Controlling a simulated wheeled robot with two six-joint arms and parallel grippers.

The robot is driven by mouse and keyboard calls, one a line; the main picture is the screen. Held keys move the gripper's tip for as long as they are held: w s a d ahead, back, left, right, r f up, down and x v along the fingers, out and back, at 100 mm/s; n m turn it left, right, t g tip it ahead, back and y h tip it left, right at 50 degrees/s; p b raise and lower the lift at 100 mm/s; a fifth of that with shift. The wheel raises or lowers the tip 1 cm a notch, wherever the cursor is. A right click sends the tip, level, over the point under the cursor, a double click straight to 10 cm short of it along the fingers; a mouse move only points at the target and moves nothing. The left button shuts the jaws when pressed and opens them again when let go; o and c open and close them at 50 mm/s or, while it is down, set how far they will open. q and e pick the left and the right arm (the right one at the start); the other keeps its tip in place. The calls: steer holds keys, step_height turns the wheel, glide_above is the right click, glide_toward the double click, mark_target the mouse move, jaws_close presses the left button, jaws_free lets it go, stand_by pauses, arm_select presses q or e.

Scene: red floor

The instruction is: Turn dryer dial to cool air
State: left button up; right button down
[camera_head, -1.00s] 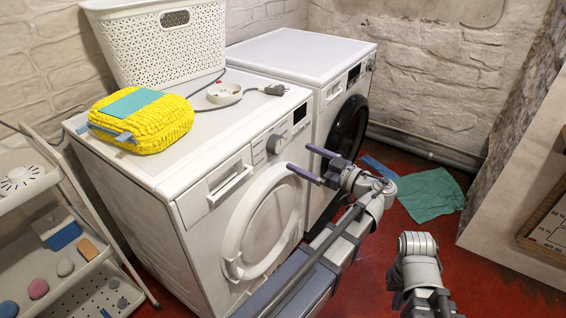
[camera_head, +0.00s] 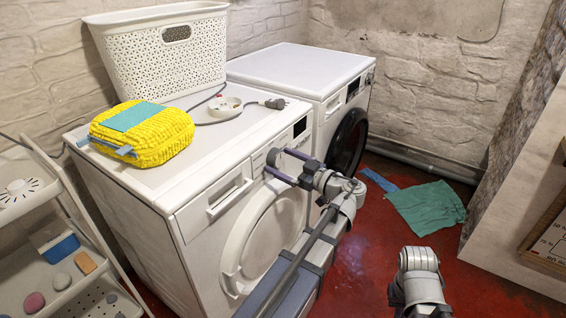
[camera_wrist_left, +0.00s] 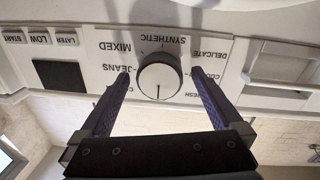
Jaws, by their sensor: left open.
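The front white machine (camera_head: 130,180) has a round dial on its control panel; the black-doored machine (camera_head: 335,85) stands behind it. My left gripper (camera_head: 276,161) is open, with one purple finger on each side of the dial and gaps visible. In the head view it partly hides the dial.
A yellow cloth bundle (camera_head: 150,145), a white basket (camera_head: 150,65) and a power strip (camera_head: 223,107) with a cable sit on the front machine. A shelf cart (camera_head: 60,240) stands at left. A green cloth (camera_head: 428,207) lies on the red floor.

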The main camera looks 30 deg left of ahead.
arm_select(q)
steer(key=c, duration=1.4)
steer(key=shift+m, duration=0.4)
